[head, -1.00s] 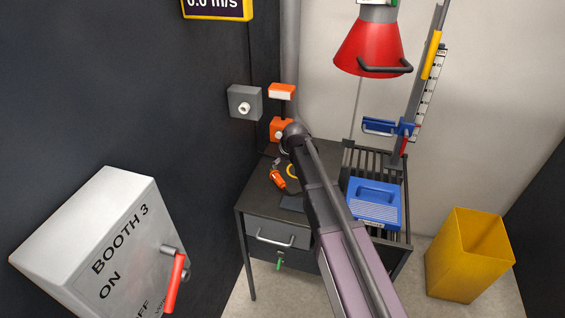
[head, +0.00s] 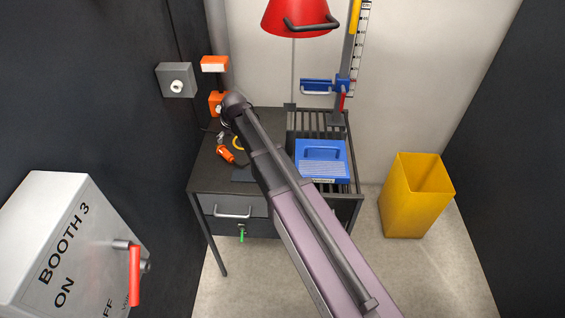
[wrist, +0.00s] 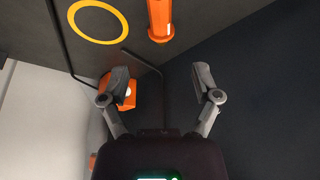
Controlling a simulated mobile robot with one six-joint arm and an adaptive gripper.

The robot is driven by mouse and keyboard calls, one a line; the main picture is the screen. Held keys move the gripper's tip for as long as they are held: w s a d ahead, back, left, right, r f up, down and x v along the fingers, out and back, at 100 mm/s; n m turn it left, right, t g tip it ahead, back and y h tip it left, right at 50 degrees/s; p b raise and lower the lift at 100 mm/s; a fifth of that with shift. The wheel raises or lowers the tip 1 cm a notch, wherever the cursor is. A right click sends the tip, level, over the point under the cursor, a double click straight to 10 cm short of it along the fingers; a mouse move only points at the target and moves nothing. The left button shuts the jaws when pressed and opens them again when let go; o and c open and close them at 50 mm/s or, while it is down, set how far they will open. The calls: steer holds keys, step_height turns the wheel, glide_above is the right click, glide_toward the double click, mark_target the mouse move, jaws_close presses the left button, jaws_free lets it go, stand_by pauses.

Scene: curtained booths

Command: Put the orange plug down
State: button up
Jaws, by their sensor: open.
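The orange plug (head: 230,155) lies on the dark table top (head: 205,178), beside a yellow ring (head: 238,143). In the wrist view the plug (wrist: 160,20) is at the top edge, partly cut off, and the ring (wrist: 98,22) is to its left. My gripper (wrist: 162,82) is open with nothing between its fingers. It is apart from the plug.
A blue tray (head: 322,160) sits on the slatted right part of the table. A red hood (head: 295,16) hangs above. A yellow bin (head: 415,200) stands on the floor at right. A grey switch box (head: 65,240) with a red lever is at front left.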

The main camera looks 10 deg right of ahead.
steer(key=s+d+f+m+g+h, duration=0.1)
steer(key=s+d+m, duration=0.5)
steer(key=s+d, duration=1.8)
steer(key=d+g+h, duration=0.1)
steer(key=g, duration=0.1)
steer(key=shift+s+d+f+m+g+h, duration=0.2)
steer(key=shift+s+d+m+g+h, duration=0.1)
steer(key=shift+d+m, duration=0.1)
steer(key=shift+w+a, duration=0.1)
